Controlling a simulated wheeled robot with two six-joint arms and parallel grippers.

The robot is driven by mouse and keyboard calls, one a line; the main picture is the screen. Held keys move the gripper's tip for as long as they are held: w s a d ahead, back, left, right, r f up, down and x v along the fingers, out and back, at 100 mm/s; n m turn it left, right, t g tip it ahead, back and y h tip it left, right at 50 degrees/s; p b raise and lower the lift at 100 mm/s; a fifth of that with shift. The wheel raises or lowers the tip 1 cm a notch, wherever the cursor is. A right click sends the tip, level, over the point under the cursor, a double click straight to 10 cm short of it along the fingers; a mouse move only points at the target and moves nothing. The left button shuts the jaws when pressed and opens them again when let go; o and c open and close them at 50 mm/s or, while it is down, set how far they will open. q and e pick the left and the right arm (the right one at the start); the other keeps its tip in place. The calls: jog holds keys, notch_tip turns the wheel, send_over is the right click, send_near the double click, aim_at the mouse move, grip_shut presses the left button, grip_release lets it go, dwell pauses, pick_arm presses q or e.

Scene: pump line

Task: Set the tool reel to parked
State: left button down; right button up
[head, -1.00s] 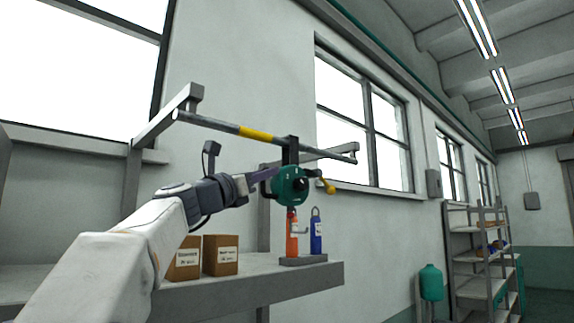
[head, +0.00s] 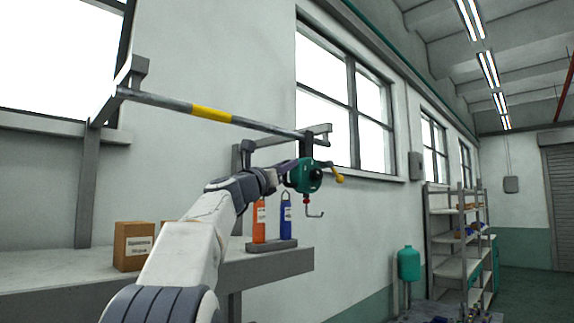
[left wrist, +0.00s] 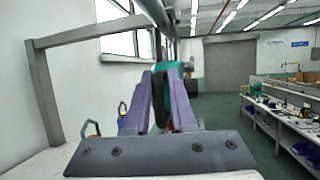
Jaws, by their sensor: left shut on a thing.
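The tool reel (head: 305,177) is a teal round body with a dark hub and a yellow handle (head: 338,178). It hangs by a dark bracket (head: 306,146) near the right end of a grey overhead rail (head: 262,127). A yellow band (head: 211,114) marks the rail well left of the reel. A hook (head: 315,213) hangs below the reel. My left gripper (head: 286,174) is shut on the reel from its left side. In the left wrist view, its purple fingers (left wrist: 172,98) close at the reel, partly hiding the teal body (left wrist: 174,70). My right gripper is not in view.
Below the rail, a shelf (head: 262,266) holds a carton (head: 133,246), an orange bottle (head: 259,222) and a blue bottle (head: 286,217). Windows line the wall behind. A metal rack (head: 455,240) and a teal tank (head: 409,264) stand farther right.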

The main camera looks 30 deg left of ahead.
pick_arm(q)
jog(key=shift+a+r, duration=0.1)
jog(key=c, duration=1.1)
grip_release()
jog(key=shift+o, duration=1.2)
jog(key=shift+w+a, duration=0.1)
jog(key=shift+w, duration=0.1)
jog(key=shift+s, duration=0.1)
jog(key=shift+f, duration=0.2)
